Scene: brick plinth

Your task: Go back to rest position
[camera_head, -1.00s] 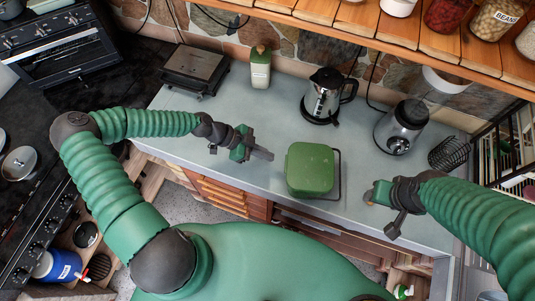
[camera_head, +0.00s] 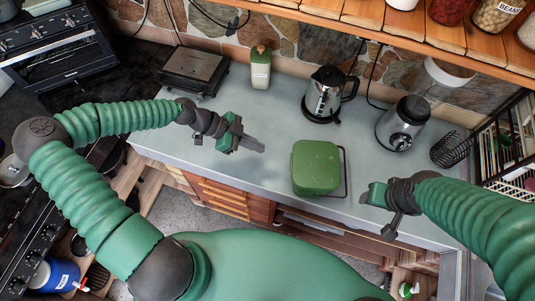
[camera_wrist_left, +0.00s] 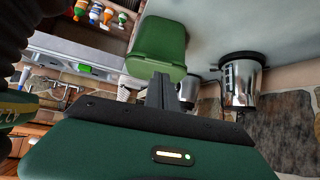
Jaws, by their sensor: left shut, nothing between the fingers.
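My left gripper (camera_head: 252,143) is shut and empty above the grey counter, to the left of a green box (camera_head: 316,167). In the left wrist view the shut fingers of my left gripper (camera_wrist_left: 160,90) point toward the green box (camera_wrist_left: 158,47), with a gap that I cannot judge. My right gripper (camera_head: 366,193) is at the counter's front edge, to the right of the green box; its fingers are too small and turned away to read. Both arms reach in from the lower sides, bent at the elbows.
On the grey counter (camera_head: 240,185) stand a kettle (camera_head: 323,97), a blender base (camera_head: 402,122), a wire holder (camera_head: 450,150), a black grill (camera_head: 193,72) and a bottle (camera_head: 260,70). A wooden shelf (camera_head: 400,30) overhangs the back. A stove (camera_head: 45,215) is at the left.

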